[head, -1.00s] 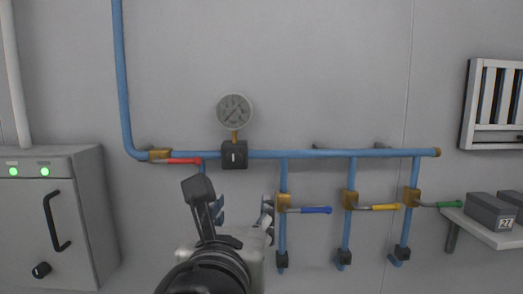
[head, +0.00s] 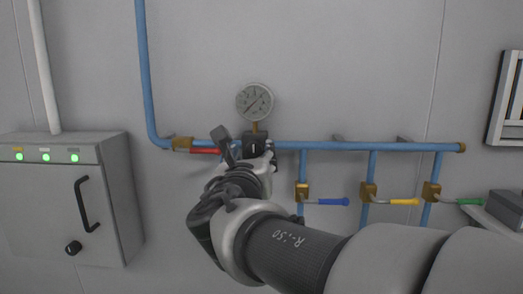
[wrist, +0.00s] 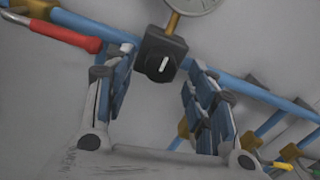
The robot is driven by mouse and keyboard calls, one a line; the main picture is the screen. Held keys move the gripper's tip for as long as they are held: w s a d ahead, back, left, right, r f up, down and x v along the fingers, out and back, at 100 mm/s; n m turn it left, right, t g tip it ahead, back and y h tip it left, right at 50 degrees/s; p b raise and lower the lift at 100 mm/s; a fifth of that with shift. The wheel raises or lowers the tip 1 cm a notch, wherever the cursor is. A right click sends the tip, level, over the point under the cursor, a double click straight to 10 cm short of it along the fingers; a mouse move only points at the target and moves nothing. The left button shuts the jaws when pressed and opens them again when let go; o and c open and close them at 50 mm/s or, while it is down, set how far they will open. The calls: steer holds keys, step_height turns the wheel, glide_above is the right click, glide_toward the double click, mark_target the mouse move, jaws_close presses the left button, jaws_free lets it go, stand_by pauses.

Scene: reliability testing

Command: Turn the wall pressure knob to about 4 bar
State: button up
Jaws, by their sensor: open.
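The pressure knob (head: 256,143) is a black block with a white mark, on the blue wall pipe just below the round gauge (head: 255,101). In the head view the mark looks upright; the gauge reading is too small to tell. My gripper (head: 250,163) is open just below and in front of the knob, partly hidden behind the wrist. In the wrist view the knob (wrist: 163,54) shows beyond and between the two spread blue-padded fingers, with its white mark slightly tilted. No finger clearly touches it. Only the gauge's lower edge (wrist: 196,5) shows there.
A red-handled valve (head: 205,151) sits on the pipe left of the knob, close to the left finger in the wrist view. Blue (head: 333,201), yellow (head: 404,201) and green (head: 468,201) handles are lower right. A grey cabinet (head: 60,200) stands left.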

mark_target(254, 150)
steer(key=shift+w+d, duration=0.1)
steer(key=shift+w, duration=1.15)
steer(key=shift+c, duration=0.3)
steer(key=c, duration=1)
